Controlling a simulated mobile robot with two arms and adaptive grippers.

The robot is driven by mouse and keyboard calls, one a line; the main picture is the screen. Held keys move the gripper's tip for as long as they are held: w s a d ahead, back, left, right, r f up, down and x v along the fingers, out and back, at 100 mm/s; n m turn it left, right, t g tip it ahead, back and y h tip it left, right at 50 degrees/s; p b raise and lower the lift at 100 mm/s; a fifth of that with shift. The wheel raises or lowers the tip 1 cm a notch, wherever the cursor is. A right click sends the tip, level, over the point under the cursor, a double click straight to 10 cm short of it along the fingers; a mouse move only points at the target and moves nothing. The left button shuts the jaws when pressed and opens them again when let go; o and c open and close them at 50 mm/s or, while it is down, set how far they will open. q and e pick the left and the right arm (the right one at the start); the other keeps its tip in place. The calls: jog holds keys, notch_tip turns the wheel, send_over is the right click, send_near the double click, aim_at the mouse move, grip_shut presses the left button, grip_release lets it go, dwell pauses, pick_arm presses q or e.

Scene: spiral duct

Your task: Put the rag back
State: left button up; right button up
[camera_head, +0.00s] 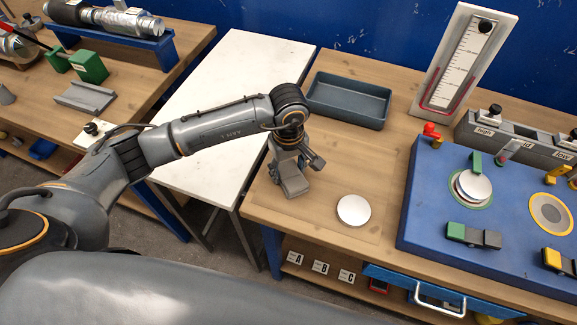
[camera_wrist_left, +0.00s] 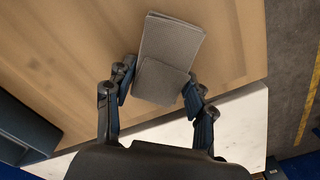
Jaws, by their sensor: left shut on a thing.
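The rag (camera_wrist_left: 171,50) is a grey folded cloth between the fingers of my left gripper (camera_wrist_left: 158,88) in the left wrist view. My left gripper (camera_head: 291,165) is shut on it. In the head view the rag (camera_head: 291,181) shows as a small grey piece below the gripper, over the left part of the right wooden bench (camera_head: 308,215). I cannot tell whether its lower end touches the wood. My right gripper is not in view.
An empty dark grey tray (camera_head: 349,99) stands behind the gripper. A white disc (camera_head: 353,210) lies to its right. A blue panel (camera_head: 430,205) with knobs and a gauge board (camera_head: 464,62) stand farther right. A white-topped table (camera_head: 235,95) is to the left.

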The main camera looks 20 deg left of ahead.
aim_at(288, 171)
pick_arm(q)
jog(key=shift+f+b, duration=0.2)
jog(key=shift+b, duration=0.1)
jog(key=o, duration=1.1)
jog(key=shift+r, duration=0.1)
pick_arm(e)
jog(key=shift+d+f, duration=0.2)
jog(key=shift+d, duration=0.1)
pick_arm(q)
jog(key=shift+o, duration=0.2)
jog(key=shift+r+p, duration=0.1)
jog(key=shift+p, duration=0.2)
notch_tip(288, 171, up, 12)
jog(key=b, duration=0.4)
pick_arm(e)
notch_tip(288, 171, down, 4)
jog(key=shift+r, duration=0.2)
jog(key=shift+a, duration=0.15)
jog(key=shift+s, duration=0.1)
